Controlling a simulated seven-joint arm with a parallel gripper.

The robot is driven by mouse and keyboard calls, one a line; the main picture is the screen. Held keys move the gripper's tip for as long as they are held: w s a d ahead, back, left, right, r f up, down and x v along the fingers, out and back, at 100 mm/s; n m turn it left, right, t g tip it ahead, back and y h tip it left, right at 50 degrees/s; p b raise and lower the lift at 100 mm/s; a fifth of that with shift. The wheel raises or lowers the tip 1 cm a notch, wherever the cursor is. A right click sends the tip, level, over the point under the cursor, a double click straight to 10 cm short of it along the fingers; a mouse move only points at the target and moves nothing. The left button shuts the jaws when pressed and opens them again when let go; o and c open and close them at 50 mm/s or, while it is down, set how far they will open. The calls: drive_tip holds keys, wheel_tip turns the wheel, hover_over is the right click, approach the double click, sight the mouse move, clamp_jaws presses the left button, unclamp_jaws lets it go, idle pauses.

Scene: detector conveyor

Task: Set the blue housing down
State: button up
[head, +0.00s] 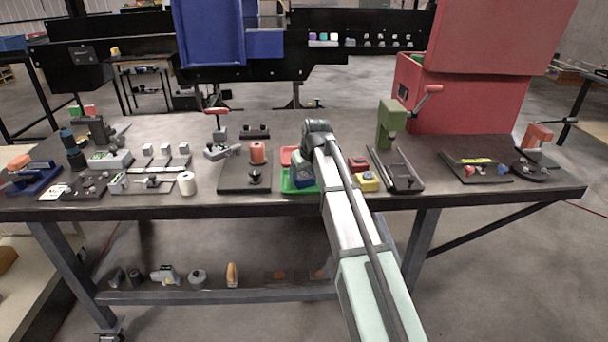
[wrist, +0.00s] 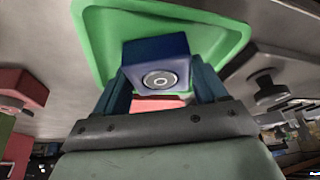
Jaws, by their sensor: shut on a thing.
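The blue housing (wrist: 156,64) is a blue block with a round metal fitting on its near face. My gripper (wrist: 160,82) is shut on it, with one dark blue finger on each side. In the wrist view the housing lies in front of the green tray (wrist: 98,25); I cannot tell whether it touches the tray. In the head view the blue housing (head: 303,176) shows just left of my arm, over the green tray (head: 287,188) near the table's front edge. My gripper's fingertips are mostly hidden there by my arm.
A red tray (head: 287,153) lies behind the green one. A yellow block (head: 367,182) and a red block (head: 357,163) stand right of my arm.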

drive_tip(key=o, duration=1.4)
drive_tip(key=shift+f, duration=0.1)
drive_tip(key=shift+o, duration=0.2)
drive_tip(key=v, duration=1.2)
